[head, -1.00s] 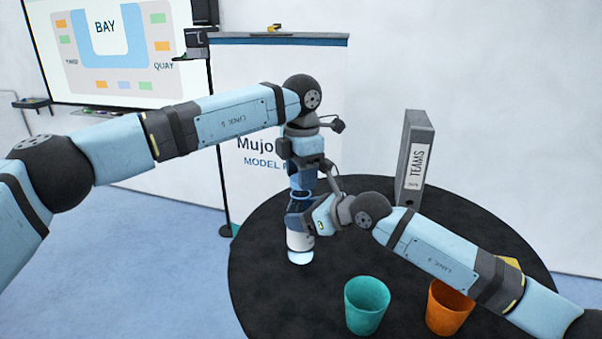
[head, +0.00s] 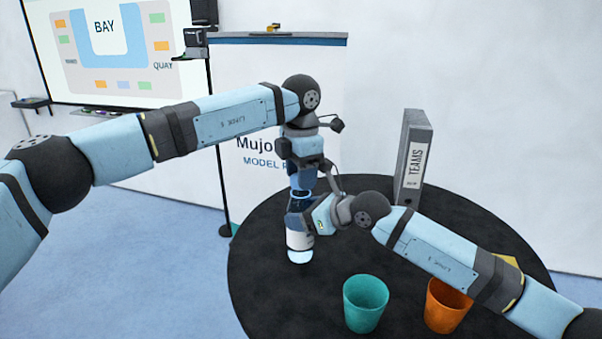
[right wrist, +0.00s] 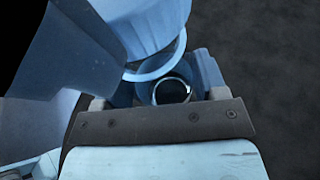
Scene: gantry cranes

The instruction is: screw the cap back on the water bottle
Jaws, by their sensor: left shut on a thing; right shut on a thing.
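The water bottle (head: 299,241) stands upright on the round black table, with a white band and a pale base. My right gripper (head: 301,213) is shut around its upper part. The dark round bottle mouth (right wrist: 172,92) shows between the fingers in the right wrist view. My left gripper (head: 302,186) points down above the bottle, shut on the cap. The ribbed light-blue cap (right wrist: 145,25) fills the top of the right wrist view, above the mouth and offset from it there. In the head view the cap is mostly hidden; I cannot tell whether it touches the bottle.
A teal cup (head: 366,304) and an orange cup (head: 446,306) stand at the front of the black table (head: 270,308). A grey binder (head: 411,160) stands at the back right. The table left of the cups is clear.

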